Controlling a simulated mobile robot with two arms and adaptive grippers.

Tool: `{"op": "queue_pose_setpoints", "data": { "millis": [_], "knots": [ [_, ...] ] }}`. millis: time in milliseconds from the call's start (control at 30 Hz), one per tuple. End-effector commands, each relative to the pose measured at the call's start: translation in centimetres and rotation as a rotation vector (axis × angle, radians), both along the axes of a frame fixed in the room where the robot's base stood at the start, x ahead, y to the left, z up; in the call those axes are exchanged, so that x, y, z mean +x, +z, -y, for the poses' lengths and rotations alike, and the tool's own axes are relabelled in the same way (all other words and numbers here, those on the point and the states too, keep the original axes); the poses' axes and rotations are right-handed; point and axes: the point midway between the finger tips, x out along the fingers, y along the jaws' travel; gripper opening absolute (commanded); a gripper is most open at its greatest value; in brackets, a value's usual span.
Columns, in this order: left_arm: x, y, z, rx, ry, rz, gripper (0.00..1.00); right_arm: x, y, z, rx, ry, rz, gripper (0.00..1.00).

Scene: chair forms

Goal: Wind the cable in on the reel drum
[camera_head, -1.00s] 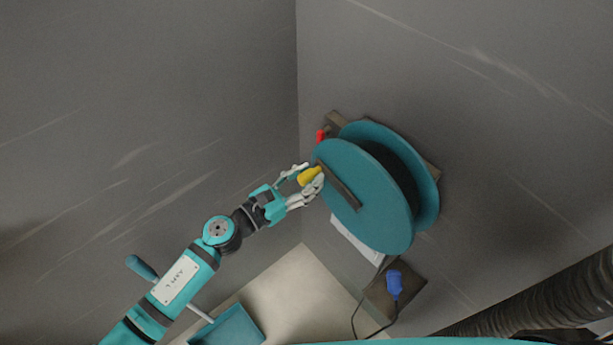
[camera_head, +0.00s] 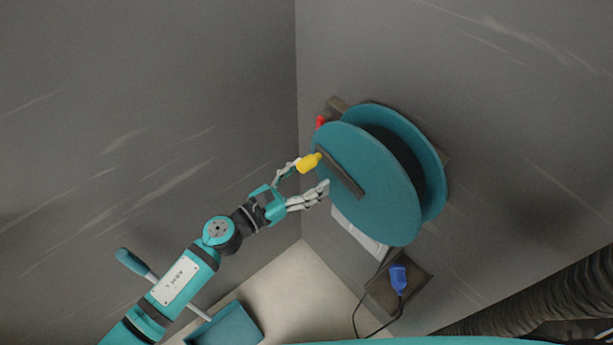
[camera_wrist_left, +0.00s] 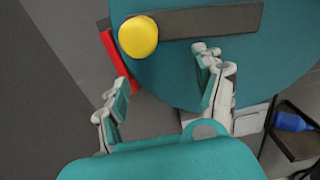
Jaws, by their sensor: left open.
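The teal reel drum (camera_head: 367,200) is mounted on the grey wall, with a dark hub between its two discs. A dark crank bar (camera_head: 341,175) crosses its front disc and bears a yellow knob (camera_head: 308,163) at its upper left end. My left gripper (camera_head: 312,176) is open at the drum's left edge, its fingers spread around and below the knob. In the left wrist view the knob (camera_wrist_left: 138,37) lies ahead of the open fingers (camera_wrist_left: 163,70), not gripped. A blue plug (camera_head: 398,279) hangs on a dark cable (camera_head: 372,335) below the drum. My right gripper is out of view.
A red lever (camera_head: 320,122) sits behind the drum's upper left edge. A dark bracket or shelf (camera_head: 421,283) is behind the plug. A teal tray (camera_head: 232,326) is at the bottom, and a ribbed dark hose (camera_head: 540,300) at lower right.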

Motion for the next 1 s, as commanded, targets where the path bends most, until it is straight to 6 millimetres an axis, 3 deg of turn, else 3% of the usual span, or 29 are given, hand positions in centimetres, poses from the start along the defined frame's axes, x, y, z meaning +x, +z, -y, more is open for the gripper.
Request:
{"op": "queue_pose_setpoints", "data": {
  "millis": [167,1000],
  "knots": [
    [-0.4,-0.2,-0.6,0.002,0.001,-0.001,0.69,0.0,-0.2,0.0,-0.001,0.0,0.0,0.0],
    [-5.8,-0.1,-8.0,0.0,0.0,0.0,0.69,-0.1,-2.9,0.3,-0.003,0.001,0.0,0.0]
  ]
}}
